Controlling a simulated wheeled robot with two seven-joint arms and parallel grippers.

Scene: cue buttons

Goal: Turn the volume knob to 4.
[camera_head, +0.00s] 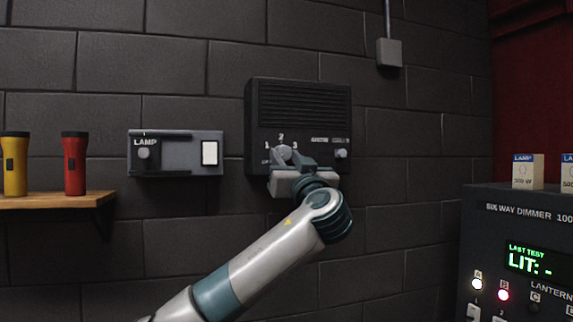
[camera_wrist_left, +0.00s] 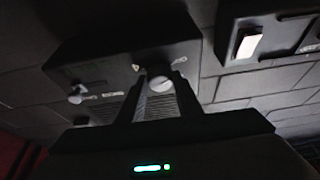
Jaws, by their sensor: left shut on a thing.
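The volume knob (camera_head: 282,152) is a pale round knob on the lower left of a black speaker box (camera_head: 298,103) on the wall. The numbers 1, 2 and 3 show around it; the 4 is hidden, and I cannot read the setting. My left gripper (camera_head: 294,160) is at the box and shut on the knob. In the left wrist view the knob (camera_wrist_left: 159,86) sits between the two fingertips (camera_wrist_left: 158,82). My right gripper is not in view.
A second small knob (camera_head: 341,154) is right of the gripper on the same box. A lamp switch panel (camera_head: 176,171) is on the wall to the left. Two torches stand on a wooden shelf (camera_head: 40,201). A dimmer unit (camera_head: 480,206) stands at the right.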

